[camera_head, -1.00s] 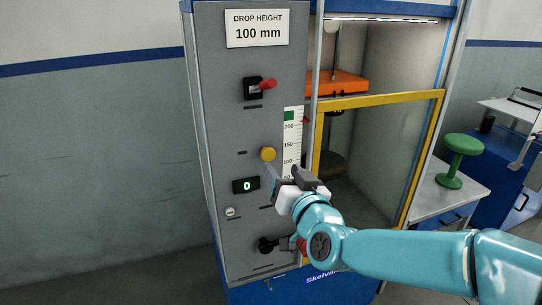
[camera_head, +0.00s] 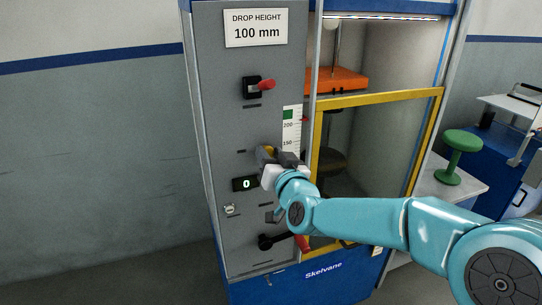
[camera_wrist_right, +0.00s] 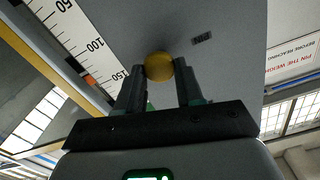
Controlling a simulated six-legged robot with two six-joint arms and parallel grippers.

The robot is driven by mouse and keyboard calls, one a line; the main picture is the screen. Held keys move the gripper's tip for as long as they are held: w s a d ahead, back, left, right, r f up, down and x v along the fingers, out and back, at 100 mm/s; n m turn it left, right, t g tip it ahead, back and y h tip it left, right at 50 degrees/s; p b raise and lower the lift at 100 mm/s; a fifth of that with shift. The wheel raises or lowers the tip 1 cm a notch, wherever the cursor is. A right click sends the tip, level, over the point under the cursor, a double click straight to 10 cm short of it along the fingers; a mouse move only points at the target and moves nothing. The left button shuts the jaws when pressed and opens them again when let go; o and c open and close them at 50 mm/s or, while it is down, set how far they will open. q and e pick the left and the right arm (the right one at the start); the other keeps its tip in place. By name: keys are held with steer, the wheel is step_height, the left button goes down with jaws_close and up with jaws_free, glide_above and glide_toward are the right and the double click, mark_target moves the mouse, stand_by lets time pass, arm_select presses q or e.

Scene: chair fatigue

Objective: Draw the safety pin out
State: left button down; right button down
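The safety pin appears to be the yellow round knob (camera_head: 268,149) on the grey control panel (camera_head: 225,130), above the small display reading 0. My right gripper (camera_head: 270,157) is at the knob and hides part of it in the head view. In the right wrist view the knob (camera_wrist_right: 159,67) sits between the two fingertips, with one finger on each side. The fingers are apart; I see no clear grip on the knob, and contact cannot be made out. My left gripper is not in view.
A red-tipped lever (camera_head: 265,85) is above the knob. A black crank with a red grip (camera_head: 302,243) is below. A yellow-framed guard (camera_head: 385,97) is right of the panel, with an orange weight (camera_head: 336,79) behind. A green stool-shaped item (camera_head: 459,150) stands on a side table.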

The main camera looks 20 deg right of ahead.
steer(key=s+b, duration=0.3)
steer(key=s, duration=0.4)
steer(key=shift+f, duration=0.15)
steer(key=c, duration=1.1)
jaws_free()
steer(key=shift+s+d, duration=0.1)
steer(key=o, duration=0.4)
steer(key=shift+s, duration=0.15)
steer(key=s+b, duration=0.1)
steer(key=s, duration=1.5)
steer(key=shift+s+d, duration=0.15)
steer(key=shift+d, duration=0.15)
